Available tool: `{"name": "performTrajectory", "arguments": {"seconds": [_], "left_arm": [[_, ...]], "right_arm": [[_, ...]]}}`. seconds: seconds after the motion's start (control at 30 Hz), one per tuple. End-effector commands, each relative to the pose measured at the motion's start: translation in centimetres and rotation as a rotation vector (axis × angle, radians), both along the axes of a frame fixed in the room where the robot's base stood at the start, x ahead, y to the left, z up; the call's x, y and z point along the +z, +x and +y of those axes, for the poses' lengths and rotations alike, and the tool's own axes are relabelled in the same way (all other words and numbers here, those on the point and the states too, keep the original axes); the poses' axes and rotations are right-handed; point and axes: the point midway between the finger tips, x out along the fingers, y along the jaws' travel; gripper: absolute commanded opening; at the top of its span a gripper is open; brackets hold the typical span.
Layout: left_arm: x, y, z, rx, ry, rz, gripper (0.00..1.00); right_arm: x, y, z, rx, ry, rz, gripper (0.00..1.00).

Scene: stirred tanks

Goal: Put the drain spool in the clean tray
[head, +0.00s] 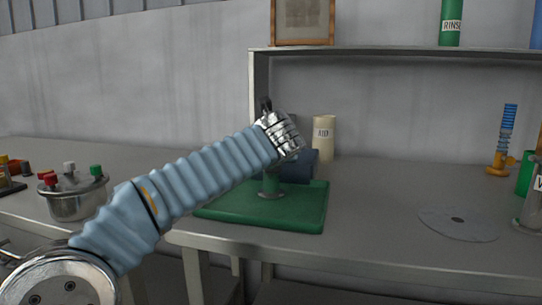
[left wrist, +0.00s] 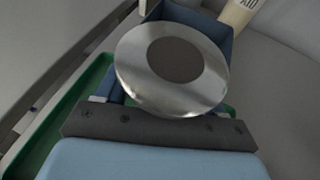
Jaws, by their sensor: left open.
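A shiny metal spool with a round flange and dark centre (left wrist: 172,62), which looks like the drain spool, fills the middle of the left wrist view. In the head view its lower part (head: 271,184) stands upright on a green tray (head: 302,216), below the end of my left arm. My left gripper (left wrist: 163,103) is open, with its pale fingertips on either side of the flange and partly hidden by it. I cannot tell whether they touch it. In the head view my arm hides the fingers and the spool's top. No label shows which tray is clean. My right gripper is out of view.
A blue bin (head: 301,168) stands directly behind the spool, with a cream AID canister (head: 324,137) behind it. A metal pot with coloured caps (head: 78,205) is at left. A grey disc (head: 458,223) lies on the bench at right. Bench between tray and disc is clear.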

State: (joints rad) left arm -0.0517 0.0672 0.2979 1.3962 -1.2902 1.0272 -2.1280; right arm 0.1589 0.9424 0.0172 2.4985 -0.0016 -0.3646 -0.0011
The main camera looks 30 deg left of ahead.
Motion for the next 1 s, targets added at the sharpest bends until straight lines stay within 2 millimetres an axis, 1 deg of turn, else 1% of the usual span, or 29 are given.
{"name": "performTrajectory", "arguments": {"seconds": [0.07, 0.17, 0.27, 0.5, 0.63, 0.8, 1.0], "left_arm": [[0.3, 0.0, 0.0, 0.0, 0.001, -0.001, 0.68], [0.7, -0.8, -0.5, -0.002, 0.0, -0.002, 0.68], [1.5, -2.3, -1.5, -0.003, 0.001, -0.003, 0.68], [3.7, -6.7, -4.1, -0.003, 0.0, -0.002, 0.68], [4.4, -8.4, -5.2, -0.002, 0.0, -0.002, 0.68], [4.8, -9.4, -5.8, 0.0, 0.0, 0.0, 0.68], [4.8, -9.5, -5.8, 0.0, 0.0, 0.0, 0.68]], "right_arm": [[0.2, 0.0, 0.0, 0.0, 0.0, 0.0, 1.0], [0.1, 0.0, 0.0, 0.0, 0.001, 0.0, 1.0], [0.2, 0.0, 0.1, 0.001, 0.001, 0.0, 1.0], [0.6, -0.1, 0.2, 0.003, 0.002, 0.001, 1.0], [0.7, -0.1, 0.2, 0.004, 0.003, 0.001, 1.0], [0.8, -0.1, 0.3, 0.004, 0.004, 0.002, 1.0], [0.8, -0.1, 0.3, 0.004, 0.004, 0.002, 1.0]]}}
